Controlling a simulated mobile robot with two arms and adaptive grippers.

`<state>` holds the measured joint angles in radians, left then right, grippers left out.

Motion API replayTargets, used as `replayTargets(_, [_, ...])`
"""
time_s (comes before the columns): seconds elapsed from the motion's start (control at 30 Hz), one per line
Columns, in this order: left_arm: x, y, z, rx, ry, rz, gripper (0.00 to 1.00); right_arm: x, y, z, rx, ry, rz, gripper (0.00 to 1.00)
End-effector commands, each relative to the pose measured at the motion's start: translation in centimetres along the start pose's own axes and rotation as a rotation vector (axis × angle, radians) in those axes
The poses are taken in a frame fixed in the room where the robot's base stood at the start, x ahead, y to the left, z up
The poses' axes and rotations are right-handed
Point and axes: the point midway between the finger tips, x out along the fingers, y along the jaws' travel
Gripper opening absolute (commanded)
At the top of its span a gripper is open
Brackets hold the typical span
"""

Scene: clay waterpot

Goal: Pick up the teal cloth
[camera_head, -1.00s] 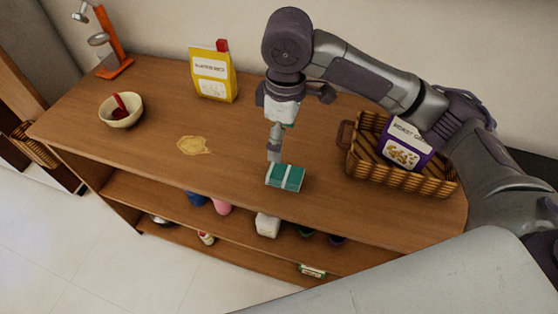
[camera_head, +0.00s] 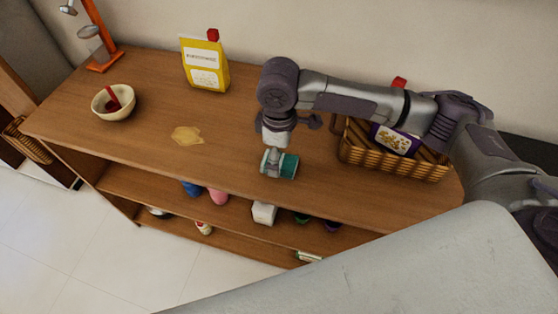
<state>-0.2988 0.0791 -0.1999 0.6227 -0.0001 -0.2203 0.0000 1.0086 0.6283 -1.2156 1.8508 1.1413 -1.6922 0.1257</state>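The teal cloth (camera_head: 290,167), folded with a pale stripe, lies on the wooden table top near its front edge. My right gripper (camera_head: 271,163) points down at the cloth, its fingertips over the cloth's left part and hiding some of it. I cannot tell whether the fingers are closed on the cloth. My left gripper is not in view.
A wicker basket (camera_head: 390,165) holding a purple packet (camera_head: 396,140) stands to the right. A yellow bag (camera_head: 205,65), a bowl (camera_head: 114,108) and an orange stand (camera_head: 102,40) are further left. A tan spill (camera_head: 186,136) lies left of the cloth. Shelves below hold several items.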

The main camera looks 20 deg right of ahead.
Motion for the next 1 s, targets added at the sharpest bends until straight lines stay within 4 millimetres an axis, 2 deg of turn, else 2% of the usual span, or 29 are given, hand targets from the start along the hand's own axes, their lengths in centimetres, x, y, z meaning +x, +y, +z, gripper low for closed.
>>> replayTargets(0.13, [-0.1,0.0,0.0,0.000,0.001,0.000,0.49,1.5,0.0,0.0,0.000,0.000,0.000,0.86])
replayTargets(0.37, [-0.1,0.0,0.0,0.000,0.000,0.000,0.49,1.8,0.0,0.0,-0.001,0.001,0.001,0.86])
replayTargets(0.47, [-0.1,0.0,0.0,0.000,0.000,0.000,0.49,1.7,0.0,0.0,-0.001,0.002,0.001,0.73])
replayTargets(0.73, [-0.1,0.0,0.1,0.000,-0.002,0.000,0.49,1.7,0.0,0.0,0.000,0.002,0.001,0.28])
replayTargets(1.0, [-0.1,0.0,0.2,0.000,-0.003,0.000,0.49,1.6,0.0,-0.1,0.000,0.002,0.001,0.27])
